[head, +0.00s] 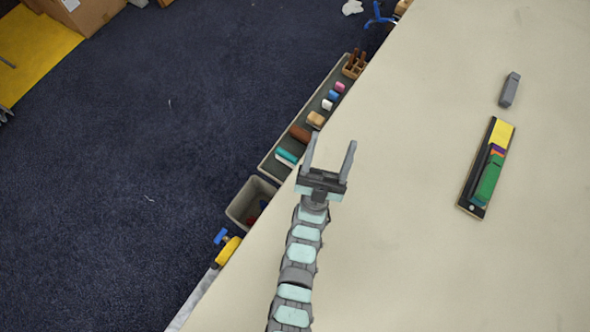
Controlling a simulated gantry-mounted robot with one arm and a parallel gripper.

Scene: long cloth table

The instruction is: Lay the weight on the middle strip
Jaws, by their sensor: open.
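A small grey block (509,91), likely the weight, lies on the cloth table at the upper right. Below it is a narrow dark board (471,190) with coloured pieces on it. A yellow piece (502,132) is at its far end and a green piece (488,181) nearer its near end. Thin purple (498,149) and orange (496,154) bands show between them. I cannot tell which is the middle strip. My gripper (331,150) is open and empty, near the table's left edge, well left of the board and the block.
The pale table (420,260) is bare between my gripper and the board. Beyond its left edge is a long grey tray (268,165) with several coloured items. A grey bin (241,209) stands beside it, above dark blue carpet.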

